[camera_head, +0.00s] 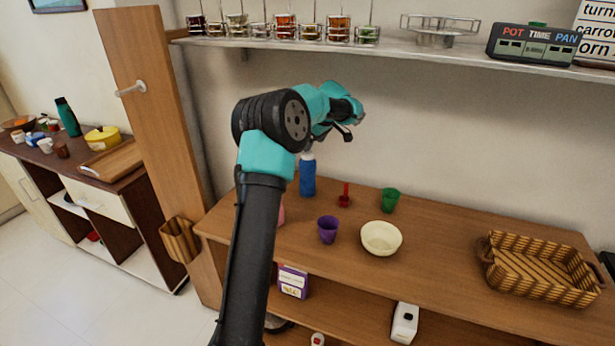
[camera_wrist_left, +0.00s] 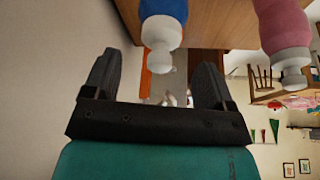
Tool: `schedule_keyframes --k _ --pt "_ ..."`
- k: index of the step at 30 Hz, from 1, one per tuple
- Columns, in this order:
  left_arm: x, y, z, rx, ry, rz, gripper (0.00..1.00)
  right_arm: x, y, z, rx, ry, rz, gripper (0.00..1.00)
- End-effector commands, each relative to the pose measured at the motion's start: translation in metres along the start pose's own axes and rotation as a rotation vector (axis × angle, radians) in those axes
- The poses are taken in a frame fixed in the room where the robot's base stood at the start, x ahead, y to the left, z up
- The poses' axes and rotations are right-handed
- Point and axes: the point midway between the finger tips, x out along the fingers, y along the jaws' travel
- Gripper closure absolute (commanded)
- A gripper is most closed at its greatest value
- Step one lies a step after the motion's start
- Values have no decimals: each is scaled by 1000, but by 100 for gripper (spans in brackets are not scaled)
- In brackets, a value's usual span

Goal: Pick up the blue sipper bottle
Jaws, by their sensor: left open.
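The blue sipper bottle (camera_head: 307,178) stands upright on the wooden table, near its back edge by the wall. Its white top is partly hidden behind my left gripper (camera_head: 347,118), which is above the bottle in the head view. In the left wrist view the bottle's blue body (camera_wrist_left: 165,8) and white cap show at the top, cut by the frame edge. There my left gripper (camera_wrist_left: 153,82) is open, with nothing between its fingers. The cap appears beyond the gap between the fingertips, and I see no contact. My right gripper is not in view.
A pink bottle (camera_wrist_left: 285,35) stands nearby, mostly hidden behind my arm in the head view. A purple cup (camera_head: 328,230), red item (camera_head: 344,195), green cup (camera_head: 390,200), cream bowl (camera_head: 381,238) and wicker basket (camera_head: 540,268) are to the right. A shelf (camera_head: 400,48) with jars hangs above.

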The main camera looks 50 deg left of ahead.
Motion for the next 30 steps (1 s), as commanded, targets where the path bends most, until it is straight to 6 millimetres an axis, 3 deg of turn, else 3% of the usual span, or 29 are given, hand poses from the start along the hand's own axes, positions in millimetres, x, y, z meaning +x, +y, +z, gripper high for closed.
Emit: schedule_keyframes --k 11,22,30 --pt "3 0 0 1 0 -1 22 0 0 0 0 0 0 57" --pt "46 -2 -3 2 0 -2 22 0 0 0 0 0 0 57" --pt "54 -1 -3 1 0 0 22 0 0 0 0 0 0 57"
